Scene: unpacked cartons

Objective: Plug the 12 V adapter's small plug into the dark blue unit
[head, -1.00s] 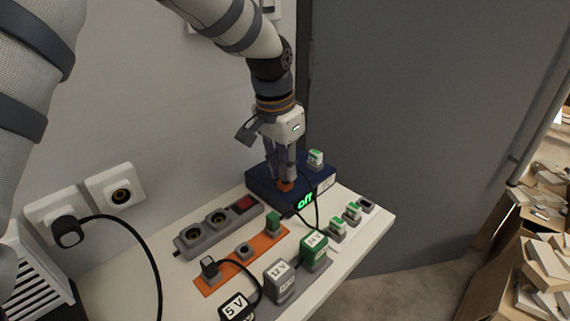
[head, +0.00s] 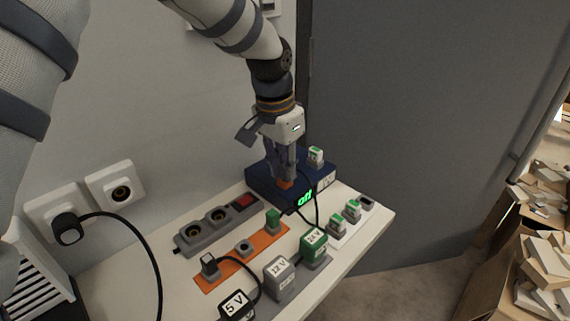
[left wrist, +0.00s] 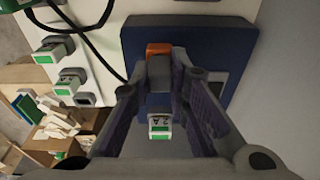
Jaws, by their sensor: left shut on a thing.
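The dark blue unit (head: 262,188) stands at the back of the white table by the wall; its display reads "off" in green. My left gripper (head: 287,178) points down at its top, fingers close together. In the left wrist view the gripper (left wrist: 158,78) is shut on a small dark grey plug (left wrist: 158,75), beside an orange piece (left wrist: 158,48) at the unit. Whether the plug is seated is hidden by the fingers. A dark cable loops from there toward the adapters; its end cannot be traced. The grey 12 V adapter (head: 279,282) stands at the table's front. My right gripper is not in view.
A green-and-white plug (head: 316,155) stands on the unit's right part. The 24 V adapter (head: 313,243), 5 V adapter (head: 237,308), orange strip (head: 222,276) and power strip (head: 204,238) crowd the table. Small green-topped plugs (head: 353,209) line the right side.

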